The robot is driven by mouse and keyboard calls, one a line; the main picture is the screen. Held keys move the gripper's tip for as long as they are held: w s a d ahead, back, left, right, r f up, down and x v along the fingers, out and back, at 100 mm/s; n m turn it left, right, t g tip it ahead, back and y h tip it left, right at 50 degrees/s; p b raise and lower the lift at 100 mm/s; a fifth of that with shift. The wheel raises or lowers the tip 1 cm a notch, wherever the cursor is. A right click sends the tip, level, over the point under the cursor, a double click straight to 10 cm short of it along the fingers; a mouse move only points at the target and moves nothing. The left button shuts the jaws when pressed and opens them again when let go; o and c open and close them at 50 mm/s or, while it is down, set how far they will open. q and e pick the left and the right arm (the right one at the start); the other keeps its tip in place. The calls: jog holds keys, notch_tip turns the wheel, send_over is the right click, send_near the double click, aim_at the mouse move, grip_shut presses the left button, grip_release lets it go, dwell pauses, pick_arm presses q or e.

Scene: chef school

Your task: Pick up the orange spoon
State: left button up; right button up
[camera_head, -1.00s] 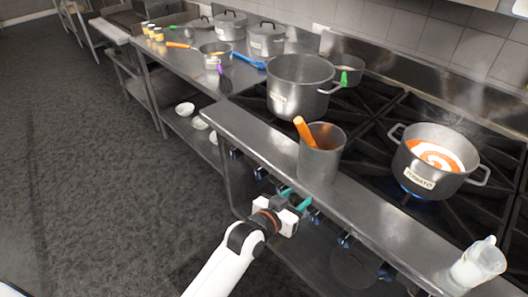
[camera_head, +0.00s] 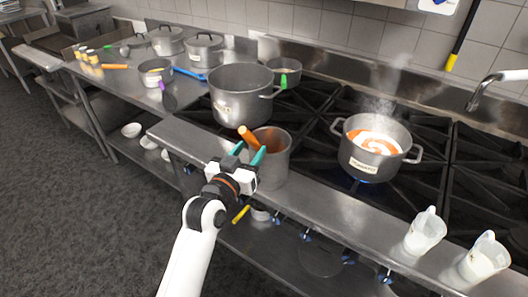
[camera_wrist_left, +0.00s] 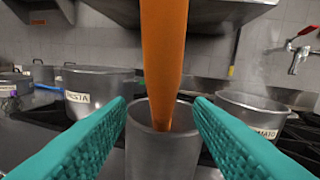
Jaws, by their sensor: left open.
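The orange spoon (camera_head: 248,136) leans in a tall metal container (camera_head: 273,166) at the front edge of the stove, its handle sticking up out of the rim. My left gripper (camera_head: 249,153) is open, its teal fingers close to the handle and in front of the container. In the left wrist view the spoon's handle (camera_wrist_left: 163,62) rises upright between and beyond the two open fingers (camera_wrist_left: 160,120), not visibly touched by either. The spoon's lower end is hidden inside the container. My right gripper is not in view.
A large pot (camera_head: 238,97) stands just behind the container. A steaming tomato pot (camera_head: 372,160) sits on a burner to the right. Two clear jugs (camera_head: 425,232) stand on the front ledge. Left counter holds pots and utensils.

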aim_at(255, 144)
pick_arm(q)
jog(key=x, duration=0.3)
jog(key=shift+w+d+p, duration=0.25)
jog(key=shift+p, duration=0.1)
grip_shut()
